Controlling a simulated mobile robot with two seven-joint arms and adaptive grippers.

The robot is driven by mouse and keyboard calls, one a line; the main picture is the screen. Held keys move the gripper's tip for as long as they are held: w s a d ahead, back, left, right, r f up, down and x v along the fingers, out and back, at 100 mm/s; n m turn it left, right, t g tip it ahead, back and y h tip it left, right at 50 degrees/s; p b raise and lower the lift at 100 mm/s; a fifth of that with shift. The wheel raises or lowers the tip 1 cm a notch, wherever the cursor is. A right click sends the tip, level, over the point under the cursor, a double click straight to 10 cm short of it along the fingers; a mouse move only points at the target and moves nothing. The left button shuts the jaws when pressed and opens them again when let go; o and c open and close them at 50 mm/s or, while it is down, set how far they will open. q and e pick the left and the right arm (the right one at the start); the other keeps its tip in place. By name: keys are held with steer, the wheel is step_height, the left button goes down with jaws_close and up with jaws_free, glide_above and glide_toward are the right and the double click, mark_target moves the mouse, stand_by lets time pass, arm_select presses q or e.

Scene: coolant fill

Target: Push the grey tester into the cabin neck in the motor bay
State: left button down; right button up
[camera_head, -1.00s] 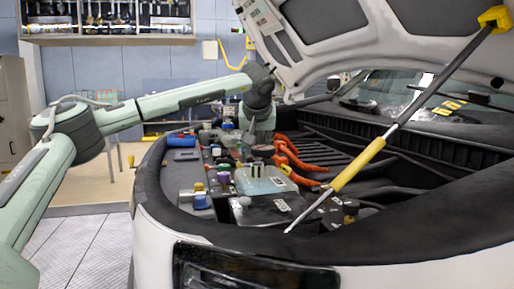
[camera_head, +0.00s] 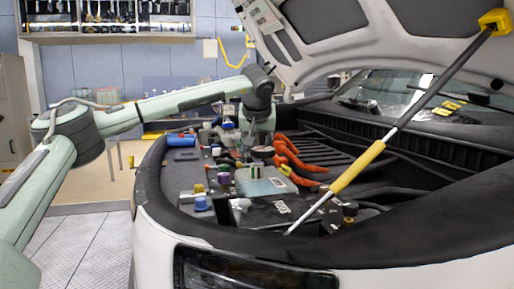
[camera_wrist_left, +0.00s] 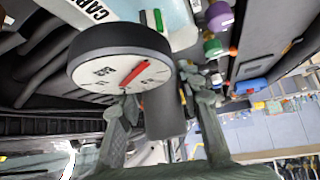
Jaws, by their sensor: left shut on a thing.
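My left gripper (camera_wrist_left: 160,100) is shut on the grey tester (camera_wrist_left: 165,112), with one finger on each side of its grey body in the left wrist view. The tester's round dial (camera_wrist_left: 122,72) has a white face, a red needle and a dark rim. In the head view my left gripper (camera_head: 250,139) is low inside the motor bay, small and partly hidden among parts. A pale tank (camera_wrist_left: 178,22) with a partly cut-off label starting "CA" lies close to the dial. I cannot make out the cabin neck's opening or whether the tester touches it. My right gripper is not in view.
Orange hoses (camera_head: 292,155) run right of the gripper. Blue (camera_head: 201,203), purple and green caps crowd the left of the bay. A yellow-sleeved strut (camera_head: 358,167) crosses in front, under the raised hood (camera_head: 330,40). The bay's dark rim (camera_head: 152,185) lies left.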

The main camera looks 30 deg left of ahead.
arm_select(q)
steer(key=shift+f+b, duration=0.45)
steer(key=shift+f, duration=0.9)
steer(key=c, duration=1)
jaws_free()
steer(key=shift+o, duration=0.2)
steer(key=shift+f, duration=0.1)
steer(key=shift+s, duration=0.1)
step_height(320, 180, up, 9)
glide_above(257, 151)
steer(key=shift+a, duration=0.1)
steer(key=shift+c, duration=0.3)
